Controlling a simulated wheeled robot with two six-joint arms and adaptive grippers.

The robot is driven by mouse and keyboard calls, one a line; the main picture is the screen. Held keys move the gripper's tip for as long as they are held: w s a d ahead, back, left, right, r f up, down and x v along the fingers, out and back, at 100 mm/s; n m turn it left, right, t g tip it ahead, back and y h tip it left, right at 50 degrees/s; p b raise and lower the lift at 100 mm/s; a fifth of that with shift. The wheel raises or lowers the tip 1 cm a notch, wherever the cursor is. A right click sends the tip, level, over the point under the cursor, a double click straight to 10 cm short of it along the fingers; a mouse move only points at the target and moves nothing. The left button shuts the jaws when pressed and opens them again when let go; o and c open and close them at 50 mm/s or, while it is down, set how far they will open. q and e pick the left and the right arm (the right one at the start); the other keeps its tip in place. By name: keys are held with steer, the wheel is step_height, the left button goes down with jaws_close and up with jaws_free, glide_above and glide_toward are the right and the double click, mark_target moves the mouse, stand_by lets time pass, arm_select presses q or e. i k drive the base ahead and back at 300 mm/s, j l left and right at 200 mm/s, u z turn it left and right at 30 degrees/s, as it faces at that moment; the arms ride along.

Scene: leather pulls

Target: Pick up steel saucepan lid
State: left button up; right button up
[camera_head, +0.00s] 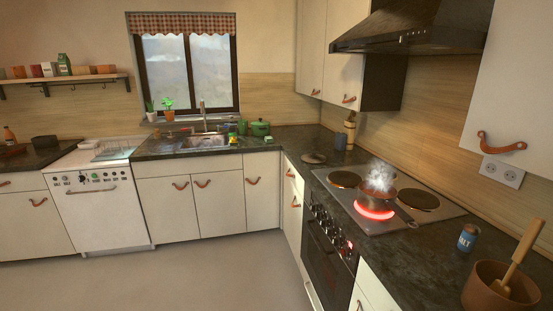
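A small round dark-grey lid-like object (313,158) lies on the dark counter, just beyond the far left corner of the hob. It looks like the steel saucepan lid, though it is small and its metal is hard to make out. A pan (378,201) with a dark handle sits on the glowing red front burner, and steam rises from it. Neither of my grippers shows in the head view.
The hob (415,220) has other dark plates, with an oven (328,250) below. A blue tin (467,237) and a brown pot with a wooden utensil (495,290) stand at the near right. A green pot (261,128) stands by the sink (205,142). The floor (215,280) is clear.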

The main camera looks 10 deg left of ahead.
mark_target(313, 157)
steer(key=i+j+z, duration=0.2)
steer(key=i+j, duration=0.7)
steer(key=i+j+z, duration=0.2)
steer(key=i+j, duration=0.8)
